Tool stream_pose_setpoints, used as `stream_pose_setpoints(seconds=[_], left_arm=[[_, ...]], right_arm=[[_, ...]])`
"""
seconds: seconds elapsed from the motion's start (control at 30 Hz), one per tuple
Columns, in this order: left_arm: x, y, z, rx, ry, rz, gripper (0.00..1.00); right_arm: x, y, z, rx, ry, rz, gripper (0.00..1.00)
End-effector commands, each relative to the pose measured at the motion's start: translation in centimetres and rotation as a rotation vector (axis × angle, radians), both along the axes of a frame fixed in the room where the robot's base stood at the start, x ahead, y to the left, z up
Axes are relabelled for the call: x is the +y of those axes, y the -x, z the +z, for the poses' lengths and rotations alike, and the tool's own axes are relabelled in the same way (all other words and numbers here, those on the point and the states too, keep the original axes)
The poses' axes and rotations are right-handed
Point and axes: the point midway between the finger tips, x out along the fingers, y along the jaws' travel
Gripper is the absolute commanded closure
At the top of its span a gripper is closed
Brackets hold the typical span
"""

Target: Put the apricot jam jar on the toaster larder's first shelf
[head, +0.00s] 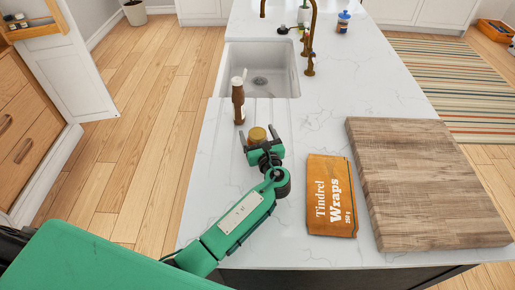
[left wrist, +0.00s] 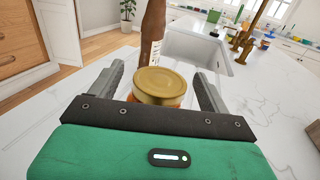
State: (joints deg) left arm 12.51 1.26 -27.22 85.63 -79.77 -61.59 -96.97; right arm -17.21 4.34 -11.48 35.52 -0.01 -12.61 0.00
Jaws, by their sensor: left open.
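A jar with a gold lid (head: 257,136) and orange contents stands on the white marble counter; its label is not visible. In the left wrist view the jar (left wrist: 160,86) is between the two fingers, its lower part hidden by my gripper. My left gripper (head: 257,134) is open around the jar, with a finger on each side. In the left wrist view the left gripper's fingers (left wrist: 160,88) stand apart from the lid. A cabinet with an open white door and a wooden door rack (head: 38,30) is at the upper left. My right gripper is not in view.
A brown bottle (head: 238,104) stands just beyond the jar, near the sink (head: 262,72). An orange wraps packet (head: 331,196) and a thick wooden board (head: 425,185) lie to the right. Brass taps (head: 309,45) rise beside the sink. Wooden floor (head: 150,110) is clear between counter and cabinet.

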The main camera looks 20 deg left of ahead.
Motion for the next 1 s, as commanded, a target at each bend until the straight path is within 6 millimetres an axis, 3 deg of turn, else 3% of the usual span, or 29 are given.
stream_pose_setpoints(seconds=[0.13,0.37,0.77,1.0], left_arm=[[1.2,-1.7,-0.3,0.000,-0.002,0.000,0.20],[1.3,-1.9,0.0,0.001,-0.002,0.000,0.20],[1.3,-1.9,-0.1,0.001,-0.002,0.000,0.97],[1.3,-1.9,0.1,-0.001,-0.002,0.000,1.00]], right_arm=[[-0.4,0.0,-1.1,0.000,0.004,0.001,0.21],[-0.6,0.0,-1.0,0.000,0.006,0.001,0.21],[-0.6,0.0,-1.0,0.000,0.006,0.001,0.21],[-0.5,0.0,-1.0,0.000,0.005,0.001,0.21]])
